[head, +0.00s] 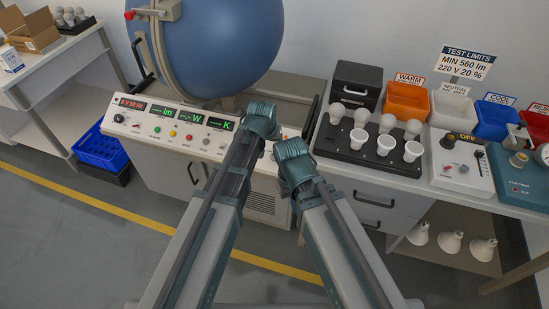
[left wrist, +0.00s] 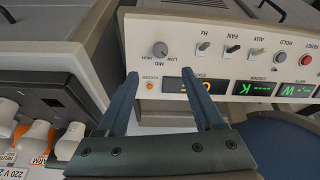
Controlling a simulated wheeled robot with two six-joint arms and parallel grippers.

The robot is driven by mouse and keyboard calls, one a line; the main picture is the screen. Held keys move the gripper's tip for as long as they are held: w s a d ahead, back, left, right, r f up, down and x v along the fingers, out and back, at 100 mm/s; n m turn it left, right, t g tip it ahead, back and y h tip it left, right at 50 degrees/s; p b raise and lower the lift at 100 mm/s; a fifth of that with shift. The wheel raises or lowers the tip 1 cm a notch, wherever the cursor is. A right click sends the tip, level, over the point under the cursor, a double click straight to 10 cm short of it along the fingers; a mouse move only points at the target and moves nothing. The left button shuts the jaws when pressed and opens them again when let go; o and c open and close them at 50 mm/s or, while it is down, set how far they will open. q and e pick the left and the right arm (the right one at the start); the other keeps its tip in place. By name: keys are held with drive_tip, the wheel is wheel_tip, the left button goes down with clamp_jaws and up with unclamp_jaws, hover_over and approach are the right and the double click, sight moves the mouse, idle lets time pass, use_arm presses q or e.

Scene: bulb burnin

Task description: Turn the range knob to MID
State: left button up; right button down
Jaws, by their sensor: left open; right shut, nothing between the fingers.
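The range knob (left wrist: 160,50) is a small grey dial on the pale control panel, upside down in the left wrist view, with LOW, MID and HIGH lettering beside it. Its pointer is too small to read surely. My left gripper (left wrist: 160,74) is open, its two fingers spread either side of the knob's line. The knob lies just past the fingertips, apparently untouched. In the head view my left wrist covers the right end of the panel (head: 160,125), hiding the knob. My right gripper (head: 292,150) is shut and empty, close beside the left wrist.
Several toggle switches (left wrist: 203,48) stand along the panel beside the knob. A green-lit display (left wrist: 250,89) sits near the left fingers. A black tray with bulbs (head: 335,150) stands right of my arms. A blue sphere (head: 215,45) rises behind the panel.

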sight(274, 156)
use_arm(q)
drive_tip(key=b+x, duration=1)
drive_tip(key=x, duration=0.2)
clamp_jaws()
